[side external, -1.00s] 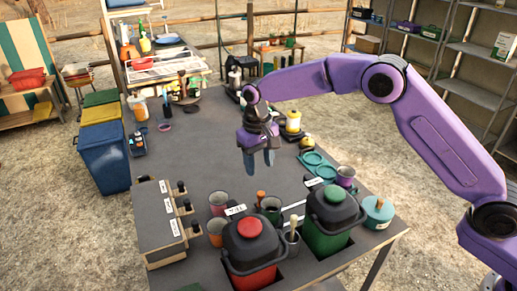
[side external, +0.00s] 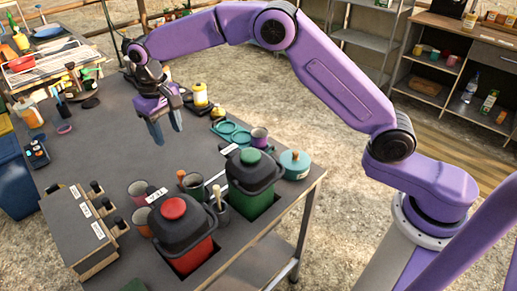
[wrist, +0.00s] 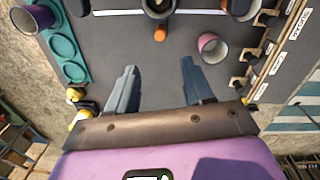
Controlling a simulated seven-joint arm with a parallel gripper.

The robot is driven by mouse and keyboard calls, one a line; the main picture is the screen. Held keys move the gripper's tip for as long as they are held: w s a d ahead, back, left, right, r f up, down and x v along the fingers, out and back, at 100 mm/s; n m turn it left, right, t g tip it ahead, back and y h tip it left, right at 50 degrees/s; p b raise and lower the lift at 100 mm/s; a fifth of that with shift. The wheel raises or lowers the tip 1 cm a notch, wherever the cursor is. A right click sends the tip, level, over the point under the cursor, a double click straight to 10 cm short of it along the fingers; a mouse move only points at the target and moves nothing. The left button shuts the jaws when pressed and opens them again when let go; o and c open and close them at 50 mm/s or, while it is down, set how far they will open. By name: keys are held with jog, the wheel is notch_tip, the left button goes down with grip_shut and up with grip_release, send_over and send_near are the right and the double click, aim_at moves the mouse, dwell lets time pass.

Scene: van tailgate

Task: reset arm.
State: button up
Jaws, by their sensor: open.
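My gripper (side external: 166,128) hangs over the grey table (side external: 110,145) with its fingers pointing down. It is empty, and its fingertips are clear of the tabletop. In the wrist view, the two grey fingers of my gripper (wrist: 158,68) stand wide apart with only bare table between them. The red-bodied bin with a black lid (side external: 185,235) and the green bin (side external: 252,180) sit set into the near part of the table, in front of my gripper.
Cups stand beside the bins, including a pink cup (wrist: 211,46) and a purple cup (side external: 259,138). A box with labels (side external: 75,225) is at the left. The table's middle is clear.

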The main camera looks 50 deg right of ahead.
jog(key=s+d+r+n, duration=0.2)
jog(key=s+d+n, duration=0.15)
jog(key=s, duration=0.65)
jog(key=s+d+r+n, duration=0.2)
jog(key=s+d, duration=0.2)
jog(key=s, duration=0.5)
jog(key=s+d+r+n, duration=0.15)
jog(key=s+d, duration=0.25)
jog(key=s, duration=0.6)
jog(key=s+d+f+n+y, duration=0.1)
jog(key=s+d+f+n, duration=0.1)
jog(key=s+d, duration=0.7)
jog(key=shift+s+f+n, duration=0.4)
jog(key=shift+s+n, duration=0.4)
